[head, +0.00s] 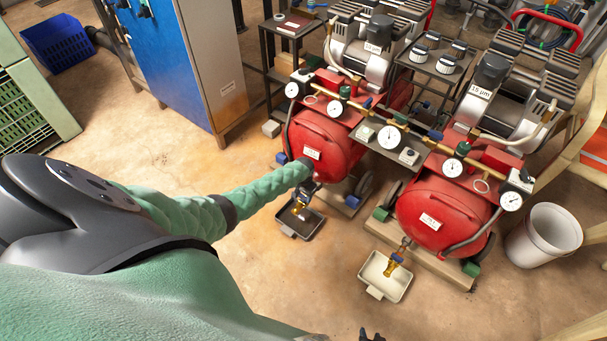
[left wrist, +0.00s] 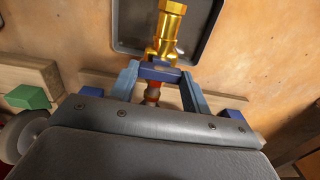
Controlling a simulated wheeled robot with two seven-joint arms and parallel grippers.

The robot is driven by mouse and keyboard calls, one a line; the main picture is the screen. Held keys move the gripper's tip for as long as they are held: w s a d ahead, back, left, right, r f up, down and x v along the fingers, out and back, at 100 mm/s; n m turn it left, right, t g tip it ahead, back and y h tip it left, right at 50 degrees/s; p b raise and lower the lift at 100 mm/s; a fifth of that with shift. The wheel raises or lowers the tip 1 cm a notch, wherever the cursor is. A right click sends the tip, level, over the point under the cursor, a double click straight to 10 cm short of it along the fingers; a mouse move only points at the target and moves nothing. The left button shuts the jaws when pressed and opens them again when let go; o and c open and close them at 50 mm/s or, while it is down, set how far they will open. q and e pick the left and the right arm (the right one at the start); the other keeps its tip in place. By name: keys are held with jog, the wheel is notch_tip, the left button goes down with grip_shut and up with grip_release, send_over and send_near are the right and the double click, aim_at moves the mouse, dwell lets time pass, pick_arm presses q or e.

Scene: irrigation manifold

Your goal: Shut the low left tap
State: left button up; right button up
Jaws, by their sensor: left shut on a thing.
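The low left tap, a brass valve with a blue handle, is under the left red tank (head: 320,143). Its brass body shows above the dark tray in the head view (head: 298,209) and at the top of the left wrist view (left wrist: 169,22). My left gripper (left wrist: 160,78) is shut on its blue handle (left wrist: 159,72), one finger at each side. The handle lies across the brass body in the left wrist view. In the head view my forearm and hand partly cover the tap. A small dark tip of my right gripper (head: 371,335) shows at the bottom edge; its jaws are unclear.
A dark tray (head: 315,228) lies beneath the left tap. A second brass tap (head: 392,265) with a blue handle is above a white tray (head: 372,292) under the right red tank (head: 440,212). A white bucket (head: 545,237) stands right. The floor in front is clear.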

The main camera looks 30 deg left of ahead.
aim_at(304, 197)
pick_arm(q)
jog(key=o, duration=1)
jog(key=shift+r, duration=0.1)
notch_tip(304, 197, up, 6)
jog(key=shift+r+p, duration=0.15)
jog(key=shift+p, duration=0.6)
jog(key=shift+r, duration=0.65)
pick_arm(e)
jog(key=r, duration=0.2)
jog(key=shift+w+r, duration=0.2)
jog(key=shift+r, duration=0.15)
